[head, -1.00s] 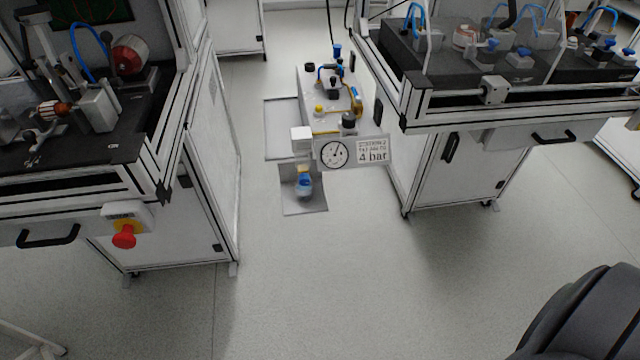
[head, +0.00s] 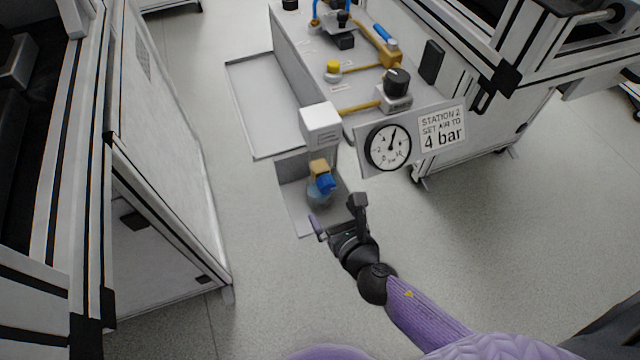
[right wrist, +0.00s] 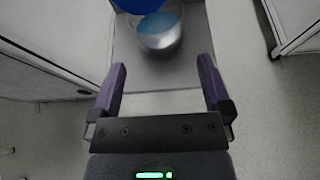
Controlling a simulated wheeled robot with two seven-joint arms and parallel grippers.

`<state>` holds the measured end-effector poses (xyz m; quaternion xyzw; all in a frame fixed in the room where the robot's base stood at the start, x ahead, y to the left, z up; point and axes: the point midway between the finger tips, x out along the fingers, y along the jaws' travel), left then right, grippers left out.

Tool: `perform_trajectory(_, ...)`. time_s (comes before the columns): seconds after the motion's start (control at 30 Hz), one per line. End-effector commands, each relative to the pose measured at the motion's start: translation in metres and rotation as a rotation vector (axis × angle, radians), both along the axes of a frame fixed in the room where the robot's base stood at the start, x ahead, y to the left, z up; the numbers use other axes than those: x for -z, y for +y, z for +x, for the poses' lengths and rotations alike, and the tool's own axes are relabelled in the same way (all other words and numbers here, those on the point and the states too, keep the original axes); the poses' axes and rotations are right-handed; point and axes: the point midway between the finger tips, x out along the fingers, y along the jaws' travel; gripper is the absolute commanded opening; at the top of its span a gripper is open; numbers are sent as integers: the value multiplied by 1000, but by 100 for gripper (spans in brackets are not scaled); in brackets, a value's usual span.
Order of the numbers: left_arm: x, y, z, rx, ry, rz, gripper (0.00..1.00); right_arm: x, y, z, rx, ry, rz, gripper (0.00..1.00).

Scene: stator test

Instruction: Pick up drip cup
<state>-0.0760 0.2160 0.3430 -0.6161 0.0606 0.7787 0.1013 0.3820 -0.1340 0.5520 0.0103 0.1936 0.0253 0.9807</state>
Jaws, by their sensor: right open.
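The drip cup (head: 319,198) is a clear round cup with some bluish liquid. My left gripper is not in view.
A white box (head: 321,125) stands just above the fitting. A gauge panel (head: 400,145) reading "4 bar" stands at the right, above my gripper. White cabinets flank the aisle, the left one (head: 165,150) close by. The near floor is clear.

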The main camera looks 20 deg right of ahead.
Motion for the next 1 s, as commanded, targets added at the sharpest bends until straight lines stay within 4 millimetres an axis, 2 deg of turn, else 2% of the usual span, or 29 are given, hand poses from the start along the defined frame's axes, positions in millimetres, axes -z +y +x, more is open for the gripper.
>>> perform_trajectory(0.2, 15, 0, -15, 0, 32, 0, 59, 20, 3, 35, 2, 3, 3, 100)
perform_trajectory(0.33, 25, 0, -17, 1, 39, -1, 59, 28, 4, 56, 3, 5, 4, 100)
perform_trajectory(0.43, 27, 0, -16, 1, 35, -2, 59, 28, 5, 63, 3, 4, 4, 100)
perform_trajectory(0.6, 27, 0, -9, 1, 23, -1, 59, 26, 5, 63, 3, 3, 5, 100)
perform_trajectory(0.67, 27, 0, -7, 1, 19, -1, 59, 26, 5, 63, 3, 3, 5, 89)
perform_trajectory(1.0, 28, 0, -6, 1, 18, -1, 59, 26, 5, 63, 3, 3, 6, 17)
